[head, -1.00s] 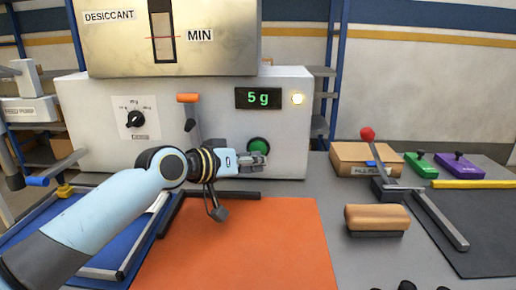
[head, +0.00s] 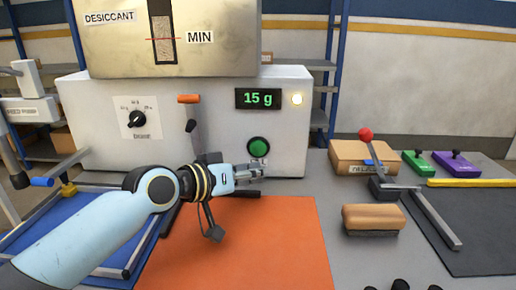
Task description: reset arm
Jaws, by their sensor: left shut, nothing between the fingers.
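My left arm reaches in from the lower left in the head view. My left gripper (head: 254,174) is shut and empty, a little below the green button (head: 258,147) on the grey dispenser (head: 210,140). It hangs over the back edge of the orange mat (head: 270,245). The green display (head: 258,98) reads 15 g, and a small lamp (head: 297,99) beside it is lit. My right gripper does not show clearly; only dark tips sit at the bottom edge.
To the right are a cardboard box (head: 350,155), a red-knobbed lever (head: 366,134), a wooden-topped block (head: 370,218) and a dark mat (head: 480,225). A blue tray (head: 60,230) lies left.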

